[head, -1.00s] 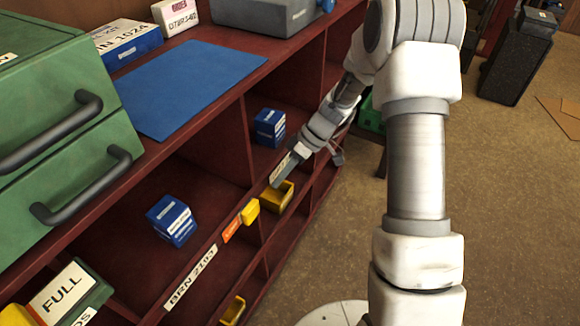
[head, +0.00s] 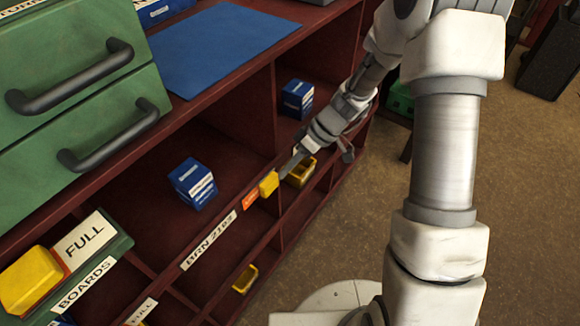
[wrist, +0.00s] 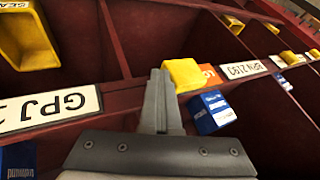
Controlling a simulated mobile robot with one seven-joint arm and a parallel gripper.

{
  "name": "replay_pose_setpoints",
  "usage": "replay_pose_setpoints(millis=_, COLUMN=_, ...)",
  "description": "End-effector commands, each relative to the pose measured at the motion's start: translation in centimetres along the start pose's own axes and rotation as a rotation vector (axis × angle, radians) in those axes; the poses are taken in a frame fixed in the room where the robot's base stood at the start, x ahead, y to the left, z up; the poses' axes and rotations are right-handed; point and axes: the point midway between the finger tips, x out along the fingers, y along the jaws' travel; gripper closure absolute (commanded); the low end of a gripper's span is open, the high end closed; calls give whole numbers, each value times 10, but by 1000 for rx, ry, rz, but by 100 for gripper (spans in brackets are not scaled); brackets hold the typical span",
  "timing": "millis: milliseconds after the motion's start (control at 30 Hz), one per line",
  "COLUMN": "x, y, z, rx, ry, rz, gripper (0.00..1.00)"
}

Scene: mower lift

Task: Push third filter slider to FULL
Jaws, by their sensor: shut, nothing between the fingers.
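A yellow slider block (head: 268,184) sits on the red shelf's front edge, with an orange label (head: 250,201) partly showing beside it and a white BRN 2193 plate (head: 208,240) farther left. In the wrist view the slider (wrist: 186,75) is just right of my fingertips, with the orange label (wrist: 209,72) beyond it. My gripper (head: 290,163) is shut and empty at the slider's far side. In the wrist view its fingers (wrist: 163,85) meet; I cannot tell whether they touch the slider. Another yellow slider (head: 30,280) sits beside a white FULL label (head: 84,238).
Blue boxes stand in the shelf compartments (head: 192,183) (head: 297,99). Yellow bins (head: 300,171) (head: 245,278) sit in the lower cells. A GPJ plate (wrist: 50,108) is left of my fingers. Green drawers (head: 80,90) stand on top. Open floor lies right.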

Motion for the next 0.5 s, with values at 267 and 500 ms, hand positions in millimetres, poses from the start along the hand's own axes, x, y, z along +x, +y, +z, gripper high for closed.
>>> replay_pose_setpoints(millis=267, x=26, y=-40, z=2, rx=-3, ry=-1, rz=-1, gripper=100)
replay_pose_setpoints(millis=500, x=28, y=-51, z=2, rx=0, ry=-3, rz=-3, gripper=100)
